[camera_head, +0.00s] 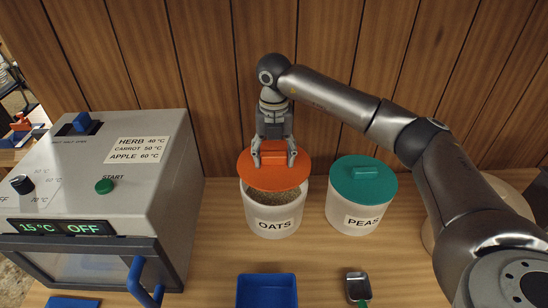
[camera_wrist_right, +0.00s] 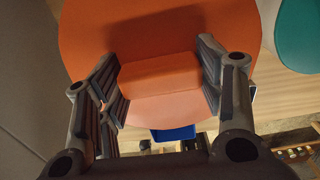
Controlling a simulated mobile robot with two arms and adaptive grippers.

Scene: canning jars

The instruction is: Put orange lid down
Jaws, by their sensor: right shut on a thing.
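The orange lid (camera_head: 262,176) is held by its block handle in my right gripper (camera_head: 273,156). It is over the white OATS jar (camera_head: 273,226) and set toward the back, so the jar's oats show at the front of the opening. I cannot tell whether the lid touches the rim. In the right wrist view, the fingers (camera_wrist_right: 160,82) close on both sides of the orange handle (camera_wrist_right: 160,78), with the lid's disc (camera_wrist_right: 160,30) beyond. My left gripper is not in view.
The white PEAS jar (camera_head: 353,215) with its teal lid (camera_head: 362,182) stands close on the right. A grey dryer (camera_head: 100,160) stands on the left. A blue tray (camera_head: 266,292) and a small scoop (camera_head: 357,288) lie in front. Wood panelling rises behind.

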